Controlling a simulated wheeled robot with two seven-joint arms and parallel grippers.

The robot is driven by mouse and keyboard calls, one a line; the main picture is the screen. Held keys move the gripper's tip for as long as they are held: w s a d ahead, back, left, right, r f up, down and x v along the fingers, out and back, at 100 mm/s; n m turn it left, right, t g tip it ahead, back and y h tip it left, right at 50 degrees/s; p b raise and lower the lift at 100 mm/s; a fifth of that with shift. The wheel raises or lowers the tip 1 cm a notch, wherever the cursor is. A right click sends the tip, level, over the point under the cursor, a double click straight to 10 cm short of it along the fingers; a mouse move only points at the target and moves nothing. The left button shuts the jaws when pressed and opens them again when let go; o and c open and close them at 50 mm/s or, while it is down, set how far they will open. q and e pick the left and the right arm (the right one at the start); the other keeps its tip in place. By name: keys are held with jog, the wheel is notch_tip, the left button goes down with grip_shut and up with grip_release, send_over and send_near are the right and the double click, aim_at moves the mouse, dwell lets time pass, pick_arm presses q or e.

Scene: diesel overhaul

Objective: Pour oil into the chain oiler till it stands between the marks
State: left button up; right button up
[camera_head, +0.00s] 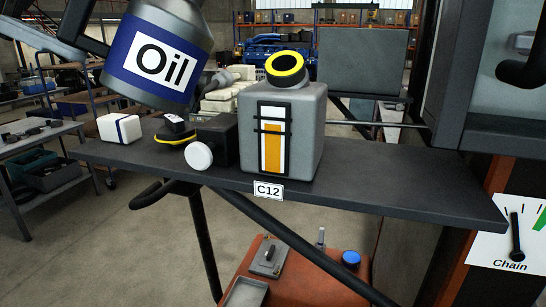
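The oil bottle (158,60), grey with a blue band and a white "Oil" label, hangs tilted in the air at the upper left, its top cut off by the picture edge. Dark links of my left arm reach it from the left; the bottle hides my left gripper's fingers. The chain oiler (308,135) is a grey box on the shelf, with a yellow-and-black ringed filler neck (286,68) on top. Its sight glass (272,150) shows an orange column rising to about the black marks; the exact level is unclear. No oil stream shows. My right gripper is out of view.
The dark shelf (400,180) carries a white box with a blue stripe (119,128), a black-and-yellow piece (175,130) and a white round knob (199,155). A Chain gauge (510,235) is at the right. An orange machine (310,280) stands below.

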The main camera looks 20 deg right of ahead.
pick_arm(q)
jog(key=shift+r, duration=0.1)
jog(key=shift+s, duration=0.1)
jog(key=f+h+b, duration=0.1)
jog(key=b, duration=0.2)
jog(key=shift+d+f, duration=0.15)
jog(key=shift+f, duration=0.15)
jog(key=shift+m+h+b, duration=0.3)
jog(key=shift+h+b, duration=0.1)
jog(key=shift+b, duration=0.1)
jog(key=shift+r, duration=0.15)
jog(key=shift+d, duration=0.1)
